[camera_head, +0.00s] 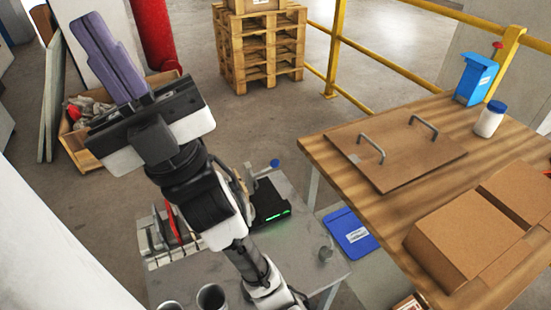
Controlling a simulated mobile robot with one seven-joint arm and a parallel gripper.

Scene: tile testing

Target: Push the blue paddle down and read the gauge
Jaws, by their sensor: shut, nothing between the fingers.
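My gripper (90,30) is raised at the upper left, with its two purple fingers together and nothing between them. It points up and away from the grey table (315,285). On that table, partly behind my arm, is a black device (268,203) with a small lit green display (277,215); the reading is too small to make out. A small round blue end (275,163) stands up at the back of this device; it may be the blue paddle. My gripper is well apart from it. My arm hides the device's left side.
A wooden table (310,150) at the right holds a handled board (395,150), cardboard boxes (465,235), a blue box (475,78) and a white jar (489,122). Metal cups (211,297) stand at the grey table's front. A yellow railing (380,62) runs behind.

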